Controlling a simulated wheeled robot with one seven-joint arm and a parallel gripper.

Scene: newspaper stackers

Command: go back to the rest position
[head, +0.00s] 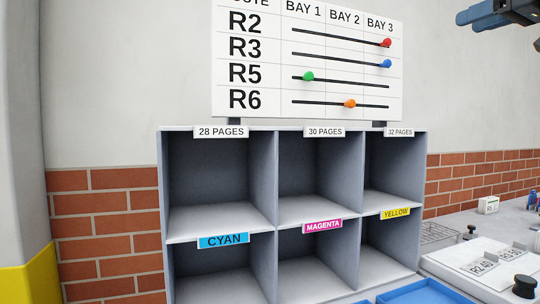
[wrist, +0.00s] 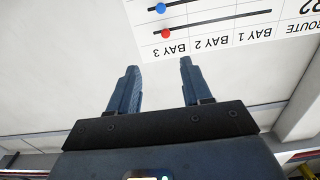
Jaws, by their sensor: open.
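My gripper (wrist: 158,80) shows in the wrist view with its two blue-grey fingers spread apart and nothing between them. Beyond the fingers is the pale wall, with the route board (wrist: 228,30) upside down at the upper right. In the head view a dark blue part of my arm shows at the top right corner, high above the counter; the fingertips cannot be made out there. The gripper is apart from the board and the shelf.
A grey shelf unit (head: 271,190) with several empty compartments stands against the wall, labelled by pages and colours. The route board (head: 308,60) above it has coloured sliders. Blue trays (head: 420,292) sit at the lower right. A counter (head: 470,222) on the right holds small items.

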